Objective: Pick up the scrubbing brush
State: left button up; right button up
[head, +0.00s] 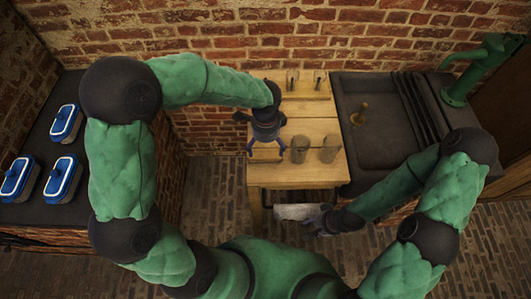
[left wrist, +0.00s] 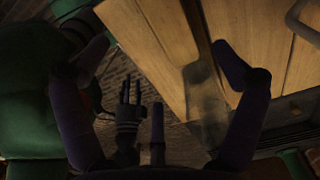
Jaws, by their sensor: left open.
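My left gripper (head: 266,152) is open, fingers pointing down above the wooden table, left of the sink. In the left wrist view its fingers (left wrist: 162,45) are spread, with a clear glass jar (left wrist: 204,100) beside the right finger; I cannot tell whether they touch. My right gripper (head: 317,220) is low before the table's front edge, next to a pale flat object (head: 295,211); its grip is unclear.
Two glass jars (head: 329,149) stand on the wooden table (head: 265,178). A rack with small upright pieces (head: 305,92) is at its back. The sink (head: 375,145) and green pump (head: 475,70) are right. Several blue-rimmed boxes (head: 62,178) sit on the left counter.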

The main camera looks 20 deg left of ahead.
aim_at(266, 156)
pick_arm(q)
notch_tip(266, 156, down, 4)
jog(key=shift+w+r+b, duration=0.1)
jog(key=shift+w+b, duration=0.05)
jog(key=shift+b, duration=0.25)
jog(key=shift+w+a+f+b, duration=0.15)
jog(key=shift+f+b, duration=0.3)
jog(key=shift+f, duration=0.85)
jog(key=shift+w+d+f+b, duration=0.1)
jog(key=shift+f+b, duration=0.3)
jog(key=shift+f, duration=0.9)
jog(key=shift+c, duration=0.3)
jog(key=c, duration=1.4)
jog(key=shift+o, duration=0.2)
jog(key=shift+r+p, duration=0.3)
jog(key=shift+r, duration=0.3)
notch_tip(266, 156, up, 2)
jog(key=shift+r+p, duration=0.15)
jog(key=shift+p, duration=0.3)
jog(key=s+d+r+p, duration=0.3)
jog(key=s+r, duration=0.6)
jog(key=s, duration=0.4)
jog(key=shift+s+r, duration=0.3)
jog(key=shift+s, duration=0.1)
